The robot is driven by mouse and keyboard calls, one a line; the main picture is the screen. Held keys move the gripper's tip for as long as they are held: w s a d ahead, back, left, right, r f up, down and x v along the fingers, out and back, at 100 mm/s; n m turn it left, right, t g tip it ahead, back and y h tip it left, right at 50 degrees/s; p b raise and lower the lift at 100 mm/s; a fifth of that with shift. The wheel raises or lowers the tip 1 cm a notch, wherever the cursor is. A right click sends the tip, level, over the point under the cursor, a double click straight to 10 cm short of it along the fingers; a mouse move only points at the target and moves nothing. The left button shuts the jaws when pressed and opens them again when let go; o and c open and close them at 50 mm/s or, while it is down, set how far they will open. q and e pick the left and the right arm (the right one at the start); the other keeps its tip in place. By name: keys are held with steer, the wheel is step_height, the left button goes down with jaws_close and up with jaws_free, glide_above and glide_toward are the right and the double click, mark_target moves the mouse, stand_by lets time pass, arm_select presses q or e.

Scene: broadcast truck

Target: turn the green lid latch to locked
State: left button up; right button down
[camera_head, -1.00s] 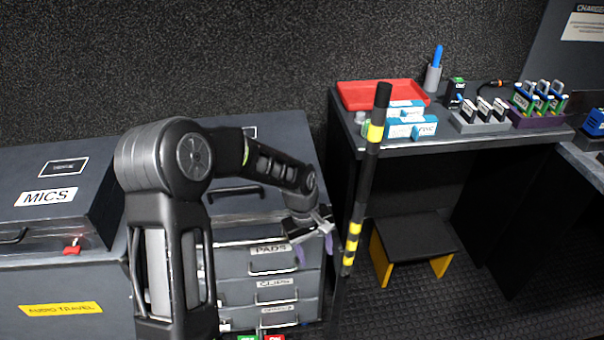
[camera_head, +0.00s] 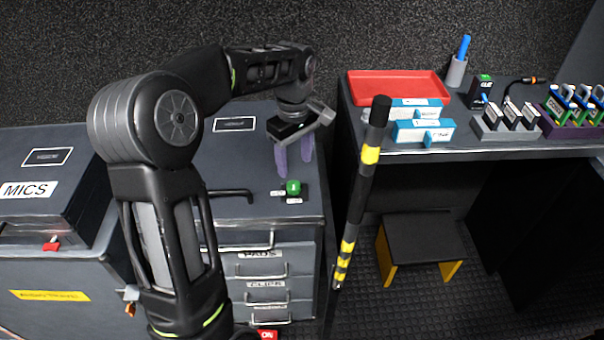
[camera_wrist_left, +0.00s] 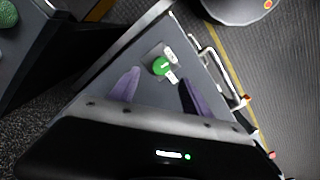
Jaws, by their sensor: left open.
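The green lid latch (camera_head: 293,187) sits on the dark lid top of the drawer case (camera_head: 250,165), near its front right, with small white labels beside it. My left gripper (camera_head: 295,162) is above the lid just behind the latch, its purple fingers pointing down, apart and empty. In the left wrist view the green latch (camera_wrist_left: 161,66) lies ahead of and between the purple fingers (camera_wrist_left: 160,88), not touched by them. The label wording is too small to read. My right gripper is not in view.
A black pole with yellow bands (camera_head: 362,190) stands just right of the case. A desk with a red tray (camera_head: 398,88) and several small devices is at the right. A black step stool (camera_head: 422,240) stands under it. The MICS case (camera_head: 45,185) is at the left.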

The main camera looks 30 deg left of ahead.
mark_target(295, 185)
arm_select(q)
steer(key=shift+s, duration=0.2)
steer(key=shift+w+f, duration=0.1)
steer(key=shift+f, duration=0.25)
step_height(295, 185, down, 7)
steer(key=shift+f+p, duration=0.1)
steer(key=shift+p, duration=0.25)
jaws_close()
stand_by(0.4)
